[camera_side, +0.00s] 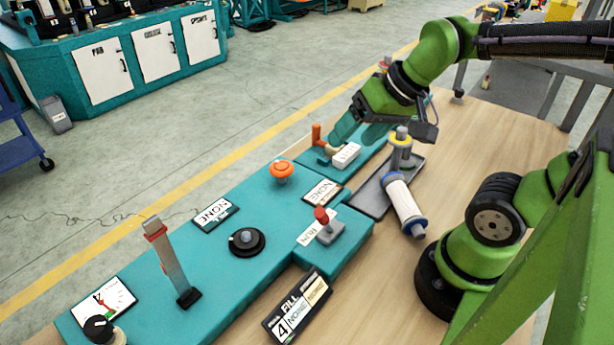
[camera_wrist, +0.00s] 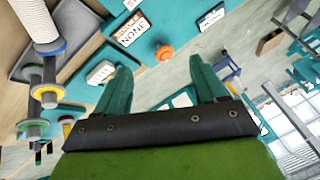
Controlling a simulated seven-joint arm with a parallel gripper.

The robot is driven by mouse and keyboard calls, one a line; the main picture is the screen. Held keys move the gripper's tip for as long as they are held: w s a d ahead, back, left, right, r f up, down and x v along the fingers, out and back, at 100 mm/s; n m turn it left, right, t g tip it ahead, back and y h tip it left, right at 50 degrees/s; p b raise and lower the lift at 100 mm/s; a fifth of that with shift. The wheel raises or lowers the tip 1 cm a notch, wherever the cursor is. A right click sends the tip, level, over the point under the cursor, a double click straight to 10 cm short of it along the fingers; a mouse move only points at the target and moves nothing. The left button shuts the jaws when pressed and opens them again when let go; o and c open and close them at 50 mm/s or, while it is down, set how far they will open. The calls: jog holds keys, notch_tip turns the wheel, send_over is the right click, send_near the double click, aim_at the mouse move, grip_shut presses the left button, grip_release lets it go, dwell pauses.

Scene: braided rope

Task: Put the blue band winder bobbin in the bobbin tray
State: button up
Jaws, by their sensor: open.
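A grey bobbin (camera_side: 401,148) stands upright at the tray's far end. My gripper (camera_side: 352,137) is over the teal bench, left of the tray and apart from both bobbins. Its teal fingers (camera_wrist: 160,76) are spread, with nothing between them.
An orange lever (camera_side: 318,136) and a white labelled block (camera_side: 346,155) are close to my fingers. The teal bench (camera_side: 215,262) also carries an orange button (camera_side: 281,171), a red-knobbed lever (camera_side: 323,220) and an upright post (camera_side: 170,262). Bare wood (camera_side: 500,135) is free at the right.

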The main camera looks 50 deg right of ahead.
jog(key=w+d+f+m+g, duration=0.1)
jog(key=d+f+m+g, duration=0.1)
jog(key=d+f+g, duration=0.4)
jog(key=m+g, duration=0.2)
jog(key=g, duration=0.3)
send_near(407, 203)
jog(key=x, duration=0.5)
jog(key=shift+w+a, duration=0.15)
jog(key=shift+a, duration=0.2)
jog(key=shift+d+x, duration=0.15)
jog(key=shift+x, duration=1.4)
jog(key=shift+d+x, duration=0.2)
jog(key=shift+x, duration=1.35)
jog(key=c, duration=1.3)
jog(key=shift+o, duration=0.2)
